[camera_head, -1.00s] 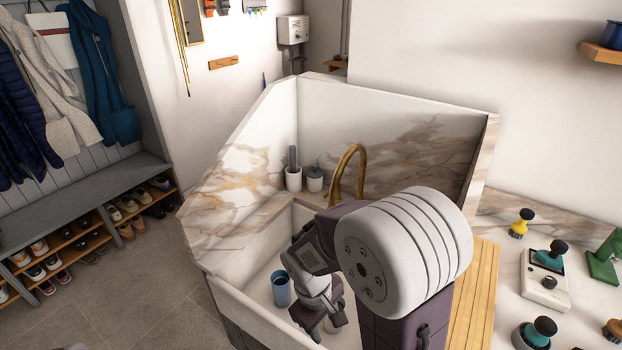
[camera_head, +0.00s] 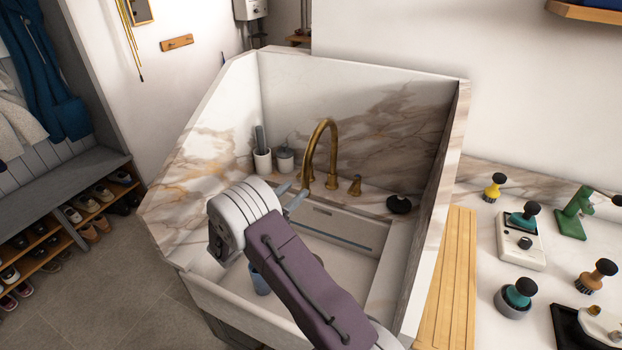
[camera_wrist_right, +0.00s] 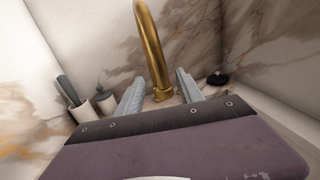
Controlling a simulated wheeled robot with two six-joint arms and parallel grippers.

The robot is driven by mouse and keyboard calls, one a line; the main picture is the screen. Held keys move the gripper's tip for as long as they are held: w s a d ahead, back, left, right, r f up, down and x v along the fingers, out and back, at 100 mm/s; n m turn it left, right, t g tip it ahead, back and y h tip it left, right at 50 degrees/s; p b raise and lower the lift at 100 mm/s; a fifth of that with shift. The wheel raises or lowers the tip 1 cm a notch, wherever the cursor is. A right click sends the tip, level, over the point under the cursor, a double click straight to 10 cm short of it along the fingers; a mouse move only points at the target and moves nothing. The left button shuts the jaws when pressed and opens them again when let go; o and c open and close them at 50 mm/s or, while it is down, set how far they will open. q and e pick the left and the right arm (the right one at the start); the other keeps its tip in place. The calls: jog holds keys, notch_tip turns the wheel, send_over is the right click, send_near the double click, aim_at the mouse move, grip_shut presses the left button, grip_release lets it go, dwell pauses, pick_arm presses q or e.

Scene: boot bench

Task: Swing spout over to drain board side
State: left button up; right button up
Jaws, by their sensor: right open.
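The brass gooseneck spout (camera_head: 333,150) rises from the back ledge of the marble sink, its free end hanging toward the front left. It also shows in the right wrist view (camera_wrist_right: 152,45). My right gripper (camera_head: 291,195) is open, its fingers pointing at the spout's hanging end. In the right wrist view the spout appears between the two spread fingers (camera_wrist_right: 160,76); I cannot tell whether they touch it. The wooden slatted drain board (camera_head: 450,275) lies right of the sink wall. My left gripper is not in view.
High marble walls (camera_head: 345,90) enclose the sink's back and sides. A cup holder (camera_head: 262,161) and a lidded pot (camera_head: 285,160) stand left of the spout; a black round item (camera_head: 399,204) lies right. A blue cup (camera_head: 260,283) sits in the basin. Brushes crowd the right counter.

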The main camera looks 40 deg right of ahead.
jog(key=p+x, duration=0.1)
jog(key=x, duration=0.8)
jog(key=shift+d+f, duration=0.1)
grip_shut()
dwell(1.2)
